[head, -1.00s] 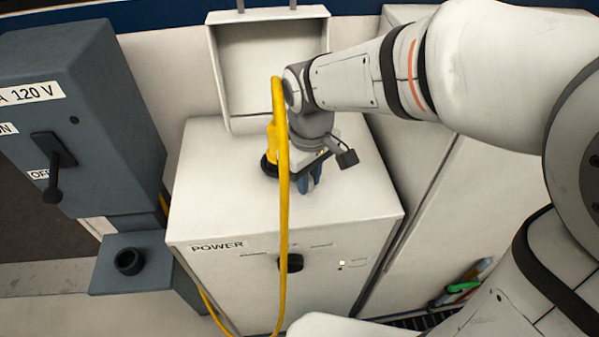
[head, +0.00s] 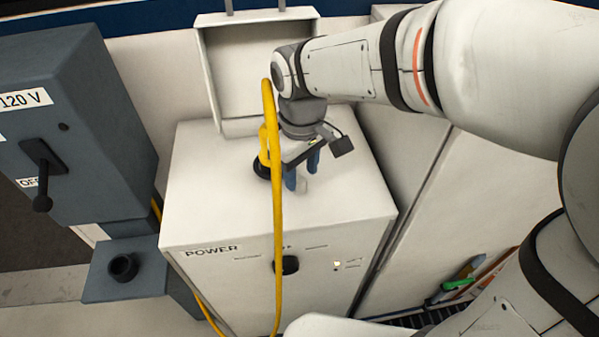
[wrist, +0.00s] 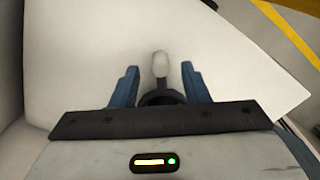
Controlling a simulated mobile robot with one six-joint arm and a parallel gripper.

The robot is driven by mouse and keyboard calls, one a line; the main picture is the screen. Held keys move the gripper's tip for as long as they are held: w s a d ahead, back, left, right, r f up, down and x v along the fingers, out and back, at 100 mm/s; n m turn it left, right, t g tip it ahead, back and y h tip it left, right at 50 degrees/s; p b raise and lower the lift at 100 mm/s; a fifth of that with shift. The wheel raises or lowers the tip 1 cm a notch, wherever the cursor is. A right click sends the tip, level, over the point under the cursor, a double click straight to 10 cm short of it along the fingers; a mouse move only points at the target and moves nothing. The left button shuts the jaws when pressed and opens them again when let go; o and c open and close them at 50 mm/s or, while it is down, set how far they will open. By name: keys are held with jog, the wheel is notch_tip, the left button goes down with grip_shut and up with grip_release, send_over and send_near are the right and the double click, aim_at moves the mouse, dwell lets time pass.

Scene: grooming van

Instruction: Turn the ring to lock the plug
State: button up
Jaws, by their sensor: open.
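The yellow plug (head: 264,146) stands on top of the white power cabinet, its cable looping down the front. A black ring (head: 262,168) is around its base. A pale stub (head: 303,186) sticks out beside it. In the wrist view the pale stub (wrist: 160,66) points away from the dark ring (wrist: 158,98), which is partly hidden by my gripper's bar. My gripper (head: 302,172) is over the cabinet top, just right of the plug. Its blue fingers are apart, one on each side of the stub in the wrist view (wrist: 160,82), with gaps on both sides.
The power cabinet (head: 200,205) has a dark knob (head: 287,265) and a small lamp (head: 337,265) on its front. An open lid (head: 255,75) stands behind. A grey switch box (head: 70,120) with a lever and a socket bracket (head: 140,283) are at left.

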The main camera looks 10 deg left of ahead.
aim_at(301, 180)
notch_tip(301, 180, up, 5)
jog(key=shift+r, duration=0.1)
dwell(0.7)
